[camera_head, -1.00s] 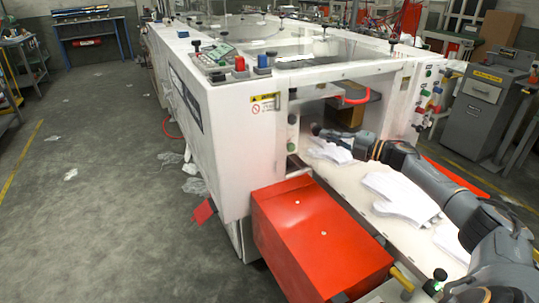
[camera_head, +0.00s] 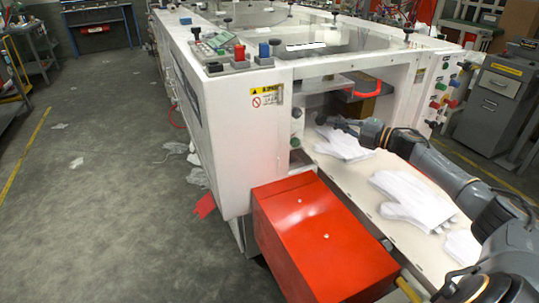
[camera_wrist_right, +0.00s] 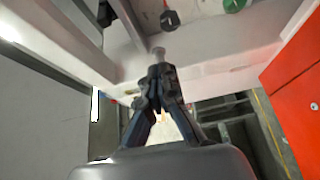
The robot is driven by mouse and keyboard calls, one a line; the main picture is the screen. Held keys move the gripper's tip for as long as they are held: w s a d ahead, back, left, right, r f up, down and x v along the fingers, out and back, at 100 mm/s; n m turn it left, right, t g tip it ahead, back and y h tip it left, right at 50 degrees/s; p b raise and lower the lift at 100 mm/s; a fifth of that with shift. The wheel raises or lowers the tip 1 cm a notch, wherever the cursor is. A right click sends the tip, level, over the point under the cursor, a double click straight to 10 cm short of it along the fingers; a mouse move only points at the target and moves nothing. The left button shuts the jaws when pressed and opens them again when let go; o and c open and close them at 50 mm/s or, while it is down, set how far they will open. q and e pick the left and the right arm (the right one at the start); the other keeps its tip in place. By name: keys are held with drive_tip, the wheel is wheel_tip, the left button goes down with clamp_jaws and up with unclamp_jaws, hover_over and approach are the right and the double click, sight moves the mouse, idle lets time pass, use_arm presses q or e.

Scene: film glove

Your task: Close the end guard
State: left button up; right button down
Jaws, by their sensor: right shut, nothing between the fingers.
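The end of the white machine (camera_head: 235,130) has an opening at its right side. Inside the opening are a grey panel (camera_head: 325,83) and a red curved handle (camera_head: 369,95); this looks like the end guard, standing raised, but its outline is hard to make out. My right gripper (camera_head: 325,121) is in the opening, below the panel and left of the handle, above the white bed. Its fingers are shut and empty. In the right wrist view my right gripper (camera_wrist_right: 158,62) shows its fingertips together, near a small grey knob or pin; contact cannot be told. My left gripper is out of view.
White gloves (camera_head: 412,198) lie on the pale bed (camera_head: 360,188) under my right arm. A red box (camera_head: 315,235) stands at the machine's near end. A button post (camera_head: 296,140) borders the opening at left. Open floor (camera_head: 100,200) lies at left.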

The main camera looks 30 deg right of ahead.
drive_tip(key=shift+w+r, duration=0.1)
drive_tip(key=shift+r, duration=0.25)
drive_tip(key=v, duration=1.2)
drive_tip(key=shift+f, duration=0.35)
drive_tip(key=shift+a, duration=0.1)
